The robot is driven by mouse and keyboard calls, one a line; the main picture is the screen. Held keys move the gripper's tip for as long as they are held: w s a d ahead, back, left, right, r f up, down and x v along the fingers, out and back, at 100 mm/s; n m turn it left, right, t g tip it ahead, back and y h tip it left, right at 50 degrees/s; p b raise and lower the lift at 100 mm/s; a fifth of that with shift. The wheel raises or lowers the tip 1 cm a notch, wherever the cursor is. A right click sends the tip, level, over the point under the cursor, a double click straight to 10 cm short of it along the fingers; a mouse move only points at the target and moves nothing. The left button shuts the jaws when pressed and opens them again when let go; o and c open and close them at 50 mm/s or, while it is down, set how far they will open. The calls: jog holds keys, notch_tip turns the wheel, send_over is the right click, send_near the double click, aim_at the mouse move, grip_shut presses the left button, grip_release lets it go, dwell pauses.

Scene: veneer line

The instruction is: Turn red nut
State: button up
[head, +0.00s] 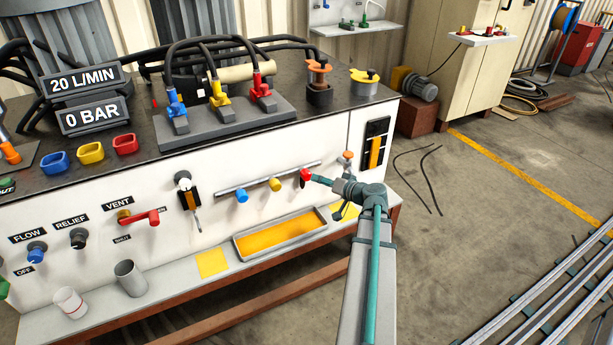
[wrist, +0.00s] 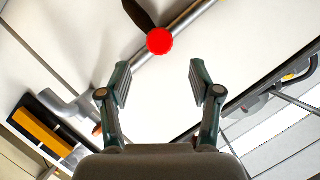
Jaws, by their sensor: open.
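The red nut (head: 304,177) is on the pipe rail (head: 262,178) on the front of the white bench, at the right end of a row with a blue nut (head: 241,195) and a yellow nut (head: 274,185). In the wrist view the red nut (wrist: 159,41) shows as a round red face beyond my fingertips, near the middle line between them. My gripper (wrist: 158,80) is open and empty, with a finger on each side. In the head view my gripper (head: 319,180) points left at the red nut, close to it; any contact cannot be told.
A yellow-bottomed tray (head: 240,246) lies below the rail. A red lever (head: 142,217) and a black-and-orange gauge (head: 376,143) are on the same panel. A copper-coloured knob (head: 347,157) is close above my wrist.

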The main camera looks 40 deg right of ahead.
aim_at(309, 176)
jog(key=p+x, duration=0.1)
jog(key=x, duration=0.8)
jog(key=shift+w+f, duration=0.1)
jog(key=shift+f, duration=0.05)
jog(key=c, duration=1.2)
